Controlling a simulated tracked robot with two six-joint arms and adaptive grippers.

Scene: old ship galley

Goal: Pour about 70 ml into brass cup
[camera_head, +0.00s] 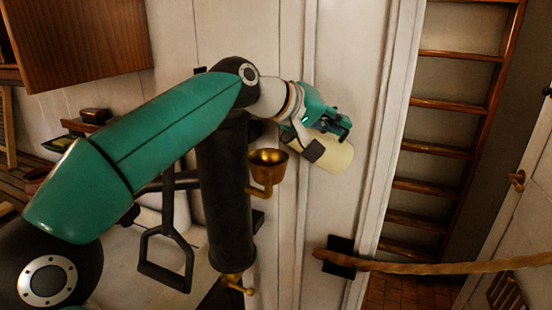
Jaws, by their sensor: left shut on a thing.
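The brass cup (269,157) is a small, open, upright bowl shape with a curved brass bracket under it, beside a dark upright cylinder near the middle of the view. My left gripper (318,138) is shut on a cream cylindrical container (335,154), to the right of the cup and slightly higher in the picture. The container is tilted and apart from the cup in the picture. The gripper hides part of the container, and I cannot see its opening or any liquid. The inside bottom of the cup is hidden. My right gripper is not in view.
A rope (440,266) runs right from a dark wall plate (340,250). A wooden ladder (440,104) stands behind, right. A wooden cabinet (80,40) hangs upper left.

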